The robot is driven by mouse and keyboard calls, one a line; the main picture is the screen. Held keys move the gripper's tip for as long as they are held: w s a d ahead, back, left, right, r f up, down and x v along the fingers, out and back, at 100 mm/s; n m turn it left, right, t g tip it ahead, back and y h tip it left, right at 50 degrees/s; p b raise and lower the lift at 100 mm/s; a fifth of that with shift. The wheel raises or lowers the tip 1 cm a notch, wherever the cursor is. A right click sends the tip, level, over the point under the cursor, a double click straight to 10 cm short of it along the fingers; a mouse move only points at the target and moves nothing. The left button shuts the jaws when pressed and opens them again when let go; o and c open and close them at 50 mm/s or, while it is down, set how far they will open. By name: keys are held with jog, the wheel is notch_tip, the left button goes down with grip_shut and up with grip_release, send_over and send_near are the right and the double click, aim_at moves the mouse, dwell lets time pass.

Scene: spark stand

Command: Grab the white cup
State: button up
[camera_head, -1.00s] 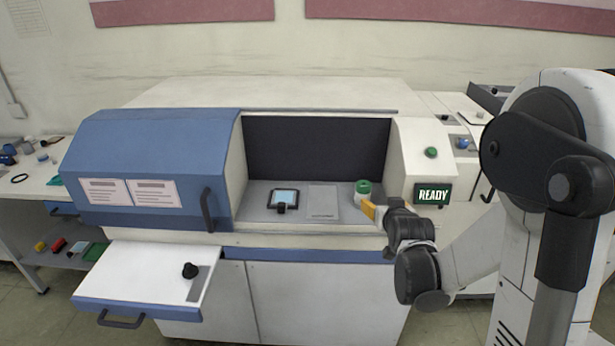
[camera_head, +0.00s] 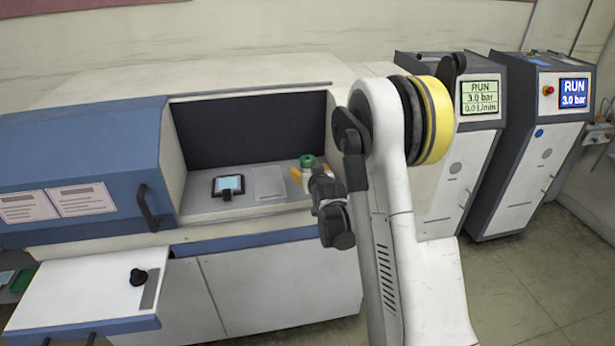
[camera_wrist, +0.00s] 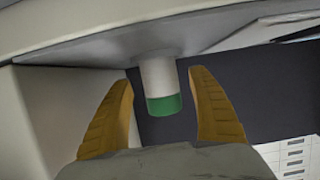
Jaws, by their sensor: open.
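The white cup with a green upper end (camera_head: 307,161) stands on the grey shelf inside the machine's open bay, at the right side. In the wrist view the cup (camera_wrist: 158,88) shows upside down, its green end towards my gripper. My gripper (camera_wrist: 161,76) is open, with one orange-yellow finger on each side of the cup and visible gaps between. In the head view my gripper (camera_head: 301,174) is at the cup and hides its lower part.
A small device with a lit screen (camera_head: 229,186) and a flat grey plate (camera_head: 269,183) lie left of the cup on the shelf. The bay's white side walls are close by. Two cabinets with RUN screens (camera_head: 535,140) stand right.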

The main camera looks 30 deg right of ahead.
jog(key=shift+x, duration=0.8)
jog(key=shift+r, duration=0.1)
jog(key=c, duration=1.3)
jog(key=shift+r, duration=0.1)
